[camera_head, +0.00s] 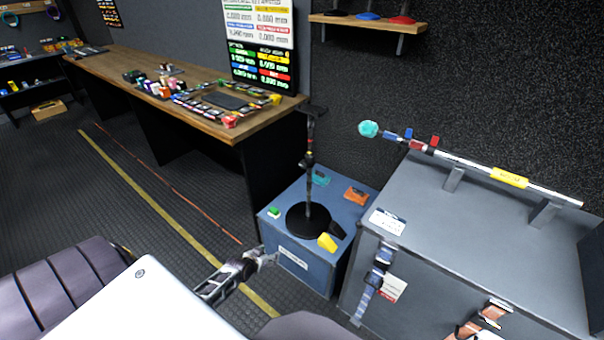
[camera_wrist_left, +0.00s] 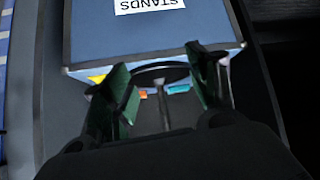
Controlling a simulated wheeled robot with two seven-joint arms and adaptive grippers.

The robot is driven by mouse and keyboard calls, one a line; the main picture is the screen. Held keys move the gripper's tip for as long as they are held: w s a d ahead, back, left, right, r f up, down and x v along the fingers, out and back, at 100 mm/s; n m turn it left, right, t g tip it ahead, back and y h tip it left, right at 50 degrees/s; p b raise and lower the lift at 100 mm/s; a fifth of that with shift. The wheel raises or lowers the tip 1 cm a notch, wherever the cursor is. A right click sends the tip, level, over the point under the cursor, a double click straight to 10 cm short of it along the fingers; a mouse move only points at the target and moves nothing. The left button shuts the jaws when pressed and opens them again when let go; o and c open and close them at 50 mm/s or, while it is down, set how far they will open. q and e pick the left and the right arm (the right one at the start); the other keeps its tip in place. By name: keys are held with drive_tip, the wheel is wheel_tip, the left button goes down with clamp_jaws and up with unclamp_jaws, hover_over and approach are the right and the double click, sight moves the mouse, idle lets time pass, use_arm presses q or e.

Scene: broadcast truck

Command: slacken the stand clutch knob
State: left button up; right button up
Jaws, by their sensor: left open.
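A slim black stand (camera_head: 309,190) rises upright from a round black base on a blue case. Its clutch knob (camera_head: 306,160) appears as a small dark collar partway up the pole; its exact shape is too small to tell. My left gripper (camera_head: 265,258) is in front of the case, lower than the knob and apart from the stand. In the left wrist view its two fingers (camera_wrist_left: 165,88) are spread with nothing held; the dark base disc (camera_wrist_left: 160,72) and part of the pole (camera_wrist_left: 163,110) show beyond and between them. My right gripper is not in view.
The blue case (camera_head: 292,262) carries a yellow item (camera_head: 327,242), a green item (camera_head: 274,212) and an orange item (camera_head: 356,195). A grey case (camera_head: 440,225) with a long striped pole (camera_head: 510,178) stands at right. A wooden desk (camera_head: 215,122) is behind left.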

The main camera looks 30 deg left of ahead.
use_arm(q)
drive_tip(key=w+a+r+t+b, duration=0.3)
drive_tip(key=w+r+b, duration=0.2)
drive_tip(key=w+r, duration=0.2)
drive_tip(key=w+d+r+t+h+b, duration=0.1)
drive_tip(key=w+r+t+b, duration=0.1)
drive_tip(key=r+b, duration=0.4)
drive_tip(key=w+r+m+t+h+b, duration=0.1)
drive_tip(key=w+r+t+b, duration=0.2)
drive_tip(key=r+b, duration=0.4)
drive_tip(key=shift+w+d+r+t, duration=0.35)
drive_tip(key=shift+w+r, duration=0.3)
drive_tip(key=shift+r, duration=4.15)
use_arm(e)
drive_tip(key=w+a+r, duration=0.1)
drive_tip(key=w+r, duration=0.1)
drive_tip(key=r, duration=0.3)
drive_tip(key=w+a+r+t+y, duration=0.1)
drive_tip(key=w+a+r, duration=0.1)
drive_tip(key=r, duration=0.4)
use_arm(q)
drive_tip(key=shift+w, duration=0.2)
